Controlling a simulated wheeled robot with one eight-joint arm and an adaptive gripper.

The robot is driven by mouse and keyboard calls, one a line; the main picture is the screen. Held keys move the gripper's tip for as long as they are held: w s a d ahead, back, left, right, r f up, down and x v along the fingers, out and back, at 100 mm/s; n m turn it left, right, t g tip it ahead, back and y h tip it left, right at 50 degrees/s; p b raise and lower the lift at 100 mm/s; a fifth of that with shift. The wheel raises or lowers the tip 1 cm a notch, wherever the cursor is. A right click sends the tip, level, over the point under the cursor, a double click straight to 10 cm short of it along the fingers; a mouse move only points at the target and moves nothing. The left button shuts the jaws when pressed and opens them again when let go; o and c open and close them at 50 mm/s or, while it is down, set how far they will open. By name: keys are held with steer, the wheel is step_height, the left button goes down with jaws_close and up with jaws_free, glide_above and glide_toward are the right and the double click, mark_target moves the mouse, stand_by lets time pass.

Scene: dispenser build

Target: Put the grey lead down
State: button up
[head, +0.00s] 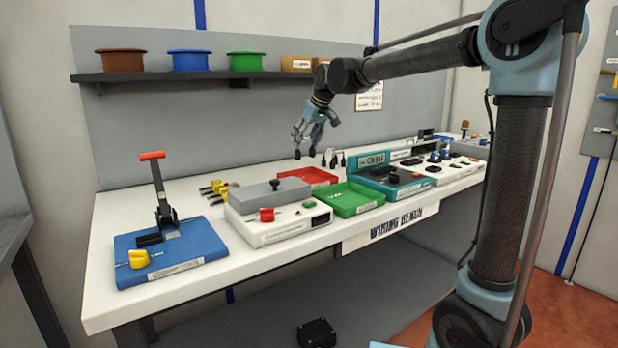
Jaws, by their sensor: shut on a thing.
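My gripper (305,154) hangs in the air above the back of the white bench (105,270), over the red tray (322,174). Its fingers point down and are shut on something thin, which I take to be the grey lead. The lead is too small at this distance to make out between the dark fingertips. A green tray (352,198) sits in front of the red tray.
A blue base with a red-handled lever press (165,215) stands at the left. A white box with a grey lid (272,192) is beside the green tray. A teal station (388,178) stands to the right. Yellow-handled tools (216,188) lie behind. A shelf (165,76) with bins runs above.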

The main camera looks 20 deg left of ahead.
steer(key=shift+w+d+f, duration=0.1)
steer(key=shift+d+f, duration=0.05)
steer(key=shift+f, duration=2.15)
steer(key=shift+w+d+f, duration=0.1)
steer(key=shift+f, duration=2.15)
steer(key=o, duration=1.2)
steer(key=shift+s+r, duration=0.1)
